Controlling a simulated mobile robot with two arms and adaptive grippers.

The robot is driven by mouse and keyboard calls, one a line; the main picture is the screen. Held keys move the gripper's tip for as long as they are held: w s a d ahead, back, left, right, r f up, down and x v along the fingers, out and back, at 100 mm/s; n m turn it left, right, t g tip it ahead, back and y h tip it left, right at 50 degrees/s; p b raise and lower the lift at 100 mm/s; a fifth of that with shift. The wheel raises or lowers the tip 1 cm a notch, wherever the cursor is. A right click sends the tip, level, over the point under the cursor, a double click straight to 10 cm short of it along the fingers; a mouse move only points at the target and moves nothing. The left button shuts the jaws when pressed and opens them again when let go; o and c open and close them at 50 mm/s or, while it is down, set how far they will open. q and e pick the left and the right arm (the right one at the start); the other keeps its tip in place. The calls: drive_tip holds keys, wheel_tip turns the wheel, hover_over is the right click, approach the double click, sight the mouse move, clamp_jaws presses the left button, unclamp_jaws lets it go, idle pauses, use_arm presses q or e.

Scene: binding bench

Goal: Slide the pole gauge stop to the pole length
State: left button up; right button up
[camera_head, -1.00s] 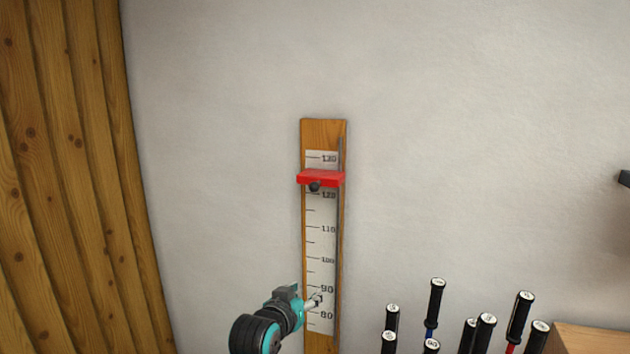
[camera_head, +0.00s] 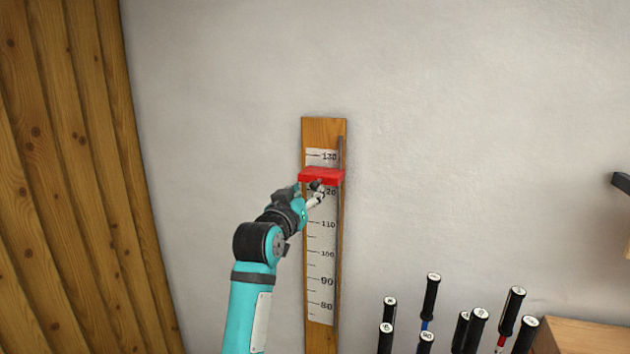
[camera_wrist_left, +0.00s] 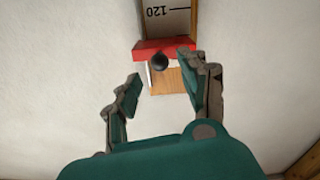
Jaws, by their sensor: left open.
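The pole gauge (camera_head: 322,260) is a wooden board on the white wall with a printed scale, marked from 80 near the bottom to 130 near the top. The red stop (camera_head: 322,175) sits on it between the 130 and 120 marks. My left gripper (camera_head: 318,192) is at the stop's underside, near its dark knob. In the left wrist view the red stop (camera_wrist_left: 160,47) and its round black knob (camera_wrist_left: 159,61) show just beyond the open, empty fingers (camera_wrist_left: 160,88). The knob lies between the fingers' lines, apart from both tips. My right gripper is not in view.
Several poles with black grips (camera_head: 431,296) stand at the lower right, beside a wooden box or bench edge (camera_head: 580,338). A wooden plank wall (camera_head: 75,170) fills the left. A dark fixture (camera_head: 621,182) shows at the right edge. The wall around the gauge is bare.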

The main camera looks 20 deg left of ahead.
sight(313, 188)
use_arm(q)
drive_tip(key=w+p, duration=0.1)
drive_tip(key=w, duration=0.5)
drive_tip(key=shift+d, duration=0.1)
clamp_jaws()
idle(0.3)
